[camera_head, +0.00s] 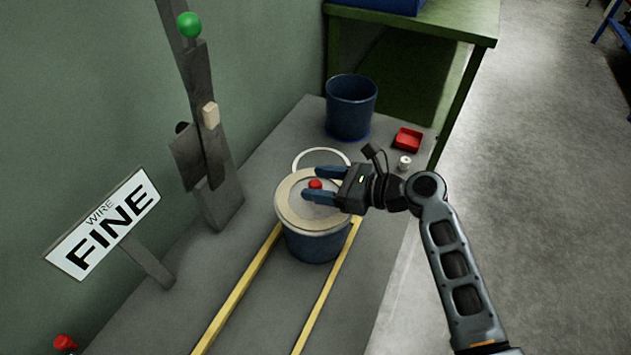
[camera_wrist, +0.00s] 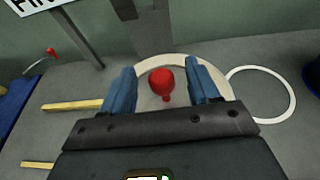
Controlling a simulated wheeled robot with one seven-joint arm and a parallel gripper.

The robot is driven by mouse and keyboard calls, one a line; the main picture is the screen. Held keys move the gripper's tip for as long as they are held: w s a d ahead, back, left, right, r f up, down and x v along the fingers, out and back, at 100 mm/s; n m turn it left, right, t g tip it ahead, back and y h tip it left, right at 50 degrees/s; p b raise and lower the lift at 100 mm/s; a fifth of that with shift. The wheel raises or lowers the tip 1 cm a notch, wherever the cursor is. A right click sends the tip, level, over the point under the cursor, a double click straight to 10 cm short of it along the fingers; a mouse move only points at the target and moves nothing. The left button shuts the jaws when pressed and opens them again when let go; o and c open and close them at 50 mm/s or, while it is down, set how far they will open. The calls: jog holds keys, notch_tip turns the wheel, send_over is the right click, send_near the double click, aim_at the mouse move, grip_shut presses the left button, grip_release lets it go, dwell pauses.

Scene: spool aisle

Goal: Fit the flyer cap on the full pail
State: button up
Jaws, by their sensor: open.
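The flyer cap, a cream-rimmed disc (camera_head: 288,213) with a red knob (camera_head: 315,184), lies on top of the blue full pail (camera_head: 313,246). I cannot tell whether it is fully seated. My gripper (camera_head: 312,182) is open above the cap, with one blue finger on each side of the knob. In the wrist view the red knob (camera_wrist: 161,80) stands between the two parted fingers, apart from both. The cap's pale rim (camera_wrist: 158,60) shows behind it. The pail's contents are hidden under the cap.
Two yellow rails (camera_head: 238,290) run up to the pail. Behind it lie a white ring (camera_head: 341,153), a second blue pail (camera_head: 350,108), a red tray (camera_head: 408,139) and a small white spool (camera_head: 404,162). A grey post (camera_head: 207,130) and a FINE sign (camera_head: 103,223) stand left.

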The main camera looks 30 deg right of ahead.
jog(key=v, duration=1)
jog(key=shift+s+p, duration=0.2)
jog(key=shift+p, duration=0.1)
jog(key=shift+d+r, duration=0.1)
jog(key=s+a+f+n+h, duration=0.3)
jog(key=s+f+n+h, duration=0.15)
jog(key=s, duration=0.45)
jog(key=s+a+f+n+h, duration=0.2)
jog(key=s+f+n+h, duration=0.15)
jog(key=s+n, duration=0.45)
jog(key=s+a+r+n+t+h, duration=0.1)
jog(key=s+a+r+n+t, duration=0.1)
jog(key=s+r+n, duration=1.2)
notch_tip(320, 180, up, 3)
jog(key=shift+s+r+n+t, duration=0.15)
jog(key=shift+s+n+t, duration=0.15)
jog(key=shift+n+t, duration=0.5)
